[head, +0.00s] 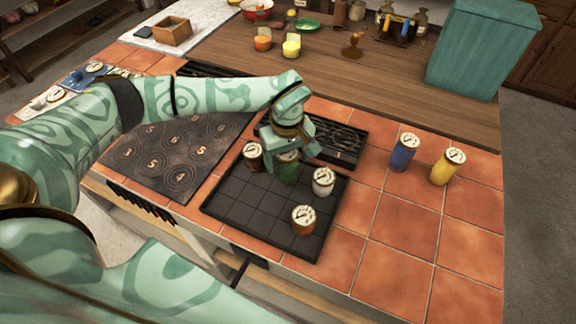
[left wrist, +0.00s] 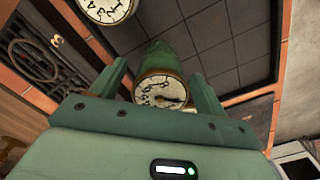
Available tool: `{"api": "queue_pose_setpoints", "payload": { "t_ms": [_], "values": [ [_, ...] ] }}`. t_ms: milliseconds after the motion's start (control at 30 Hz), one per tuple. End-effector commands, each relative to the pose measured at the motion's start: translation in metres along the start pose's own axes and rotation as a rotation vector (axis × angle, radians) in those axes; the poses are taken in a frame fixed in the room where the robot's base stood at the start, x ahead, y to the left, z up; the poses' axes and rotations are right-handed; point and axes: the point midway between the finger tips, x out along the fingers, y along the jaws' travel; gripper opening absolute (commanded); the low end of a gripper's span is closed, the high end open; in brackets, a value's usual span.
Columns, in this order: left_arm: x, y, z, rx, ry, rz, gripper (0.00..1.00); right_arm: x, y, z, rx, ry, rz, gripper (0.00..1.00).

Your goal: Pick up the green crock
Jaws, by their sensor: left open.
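The green crock (head: 288,168) stands on a black gridded tray (head: 238,200), partly hidden under my left gripper (head: 287,150) in the head view. In the left wrist view the green crock (left wrist: 170,68), with its pale dial-like lid, shows between the two fingers of my open left gripper (left wrist: 160,85). I cannot tell whether the fingers touch it. My right gripper is not in view.
On the tray stand a dark brown crock (head: 253,157), a white crock (head: 323,182) and an orange-brown crock (head: 303,220), close around the green one. Blue (head: 403,152) and yellow (head: 446,167) crocks stand on the tiles to the right. The front right tiles are clear.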

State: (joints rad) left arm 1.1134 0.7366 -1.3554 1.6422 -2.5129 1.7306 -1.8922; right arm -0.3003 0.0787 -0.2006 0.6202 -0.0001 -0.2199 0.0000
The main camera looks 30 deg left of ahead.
Motion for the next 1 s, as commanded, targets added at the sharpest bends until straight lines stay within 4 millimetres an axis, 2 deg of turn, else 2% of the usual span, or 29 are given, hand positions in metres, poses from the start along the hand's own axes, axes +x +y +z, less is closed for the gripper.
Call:
{"api": "queue_pose_setpoints", "payload": {
  "t_ms": [100,133,333,567,733,867,1000],
  "values": [
    [-0.001,0.000,0.000,0.000,0.000,0.000,0.74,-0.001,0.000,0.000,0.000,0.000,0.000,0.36],
    [-0.001,0.000,0.000,0.000,0.000,0.000,0.71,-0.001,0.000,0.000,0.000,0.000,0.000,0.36],
    [-0.001,0.000,0.000,0.000,0.000,0.000,0.16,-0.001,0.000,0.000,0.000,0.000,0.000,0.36],
    [-0.002,0.000,0.000,0.000,0.000,0.001,0.14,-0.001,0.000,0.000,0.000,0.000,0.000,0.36],
    [-0.010,0.000,0.000,0.000,0.001,0.002,0.14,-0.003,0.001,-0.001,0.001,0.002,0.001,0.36],
    [-0.034,0.001,-0.001,-0.001,0.005,0.005,0.14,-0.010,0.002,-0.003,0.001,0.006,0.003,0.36],
    [-0.068,0.021,-0.020,-0.004,0.006,0.007,0.14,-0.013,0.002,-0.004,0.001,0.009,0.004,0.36]
  ]
}}
